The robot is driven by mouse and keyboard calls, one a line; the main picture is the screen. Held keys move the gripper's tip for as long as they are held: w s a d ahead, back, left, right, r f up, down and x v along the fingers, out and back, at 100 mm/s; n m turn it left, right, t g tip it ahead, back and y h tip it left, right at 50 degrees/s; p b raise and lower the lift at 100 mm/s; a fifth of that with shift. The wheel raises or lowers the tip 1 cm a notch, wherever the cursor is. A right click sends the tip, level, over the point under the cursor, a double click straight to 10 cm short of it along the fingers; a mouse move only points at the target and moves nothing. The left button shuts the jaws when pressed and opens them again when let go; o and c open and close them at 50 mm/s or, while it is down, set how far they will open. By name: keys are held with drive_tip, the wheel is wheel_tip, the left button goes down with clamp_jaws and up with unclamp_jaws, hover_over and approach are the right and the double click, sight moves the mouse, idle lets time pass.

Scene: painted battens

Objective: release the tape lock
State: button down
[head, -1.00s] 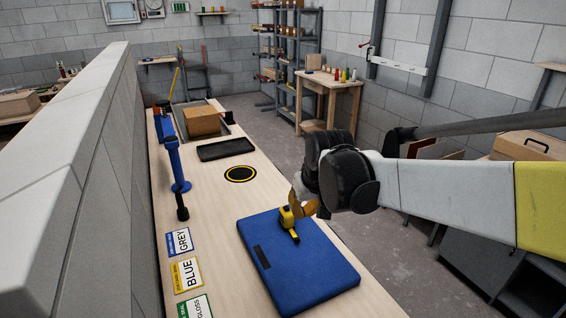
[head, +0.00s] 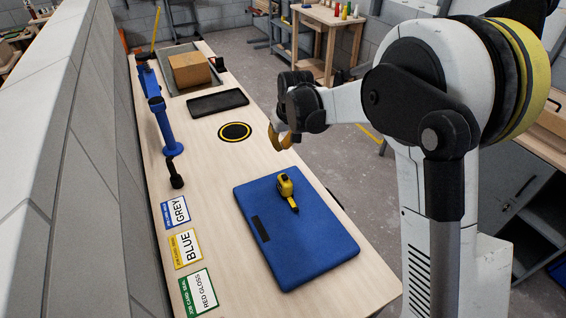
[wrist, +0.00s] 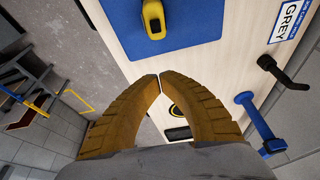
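The yellow tape measure (head: 285,186) lies on the blue pad (head: 300,245) on the workbench, with a short yellow strip reaching toward the front. Its lock is too small to make out. In the wrist view the tape measure (wrist: 153,18) is partly cut off by the top edge, on the blue pad (wrist: 198,22). My gripper (head: 279,140) is behind the pad and above the bench's right edge, apart from the tape measure. In the wrist view its two ochre fingers (wrist: 160,76) meet at the tips with nothing between them.
Job cards, including GREY (head: 177,211), BLUE (head: 186,247) and RED GLOSS (head: 200,292), lie left of the pad. A blue stand (head: 162,120), a black tray (head: 218,102) and a cardboard box (head: 189,70) are farther back. A black-and-yellow disc (head: 235,132) marks the bench. A block wall (head: 50,190) borders the left.

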sight(285, 174)
drive_tip(key=b+x, duration=0.2)
drive_tip(key=x, duration=0.7)
drive_tip(key=shift+w+f, duration=0.1)
drive_tip(key=shift+f, duration=0.05)
drive_tip(key=s, duration=0.2)
drive_tip(key=shift+s+d+f+b, duration=0.25)
drive_tip(key=shift+s+d+b, duration=0.05)
drive_tip(key=shift+d+b, duration=0.1)
drive_tip(key=shift+s+d, duration=0.15)
drive_tip(key=shift+s, duration=0.3)
drive_tip(key=shift+s, duration=0.1)
drive_tip(key=shift+s+d+b, duration=0.15)
drive_tip(key=shift+s+d, duration=0.05)
drive_tip(key=shift+s, duration=0.3)
drive_tip(key=shift+s+d+b, duration=0.15)
drive_tip(key=shift+s+d, duration=0.05)
drive_tip(key=shift+s, duration=0.3)
drive_tip(key=shift+r, duration=0.1)
drive_tip(key=v, duration=1.2)
